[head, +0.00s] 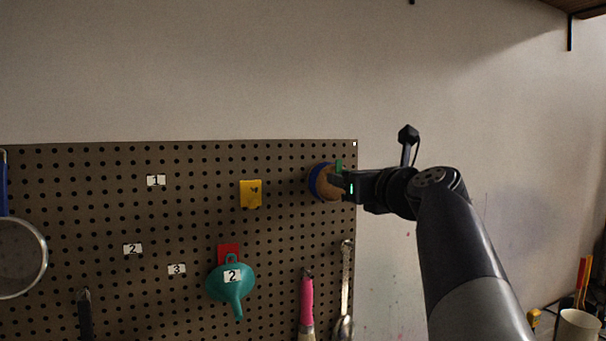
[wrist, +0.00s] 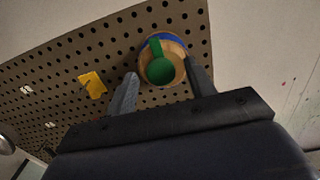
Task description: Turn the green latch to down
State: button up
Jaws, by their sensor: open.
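The green latch (wrist: 160,66) is on the pegboard in the wrist view, a round green hub with a short arm toward the top of the picture. It sits on a round tan wooden piece with a blue rim (wrist: 166,38). In the head view only a bit of the green latch (head: 339,165) shows above my gripper, upright. My gripper (head: 338,184) is at the pegboard's right edge, in front of the latch. In the wrist view my gripper (wrist: 164,84) is open, one finger either side of the hub. Whether a finger touches it, I cannot tell.
The brown pegboard (head: 90,210) holds a yellow hook piece (head: 251,194), a teal funnel (head: 231,288), a pink-handled tool (head: 306,300), a metal spoon (head: 345,290) and a sieve (head: 18,258). A cup (head: 578,326) stands lower right. The wall above is bare.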

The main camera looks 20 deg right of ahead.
jog(key=shift+w, duration=0.1)
jog(key=c, duration=1)
jog(key=shift+o, duration=0.2)
